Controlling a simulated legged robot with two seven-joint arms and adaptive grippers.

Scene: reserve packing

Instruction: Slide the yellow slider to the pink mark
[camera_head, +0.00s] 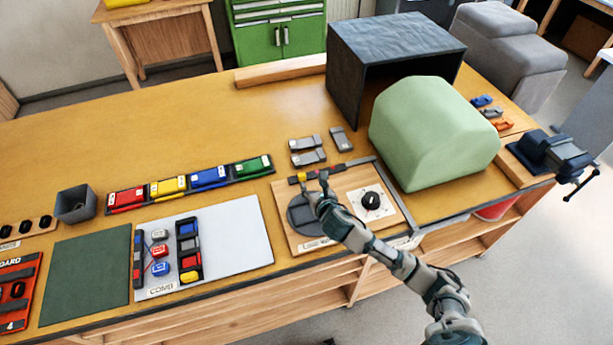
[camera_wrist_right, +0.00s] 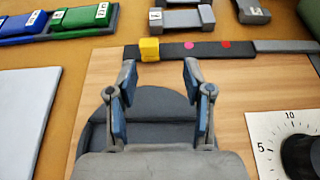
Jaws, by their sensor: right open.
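The yellow slider (camera_wrist_right: 149,49) is a small block near the left end of a dark rail (camera_wrist_right: 172,51) on a wooden board. It also shows in the head view (camera_head: 301,177). The pink mark (camera_wrist_right: 188,45) is a dot on the rail a little right of the slider, with a red dot (camera_wrist_right: 226,44) further right. My right gripper (camera_wrist_right: 158,72) is open and empty, its fingertips just in front of the rail and apart from the slider. In the head view, the right gripper (camera_head: 318,184) is above the board. My left gripper is not in view.
A round dark disc (camera_head: 305,215) lies under my right gripper on the board. A dial (camera_head: 371,201) sits to its right. Grey clamp-like blocks (camera_head: 308,157) lie behind the rail. A large green block (camera_head: 432,135) stands to the right.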

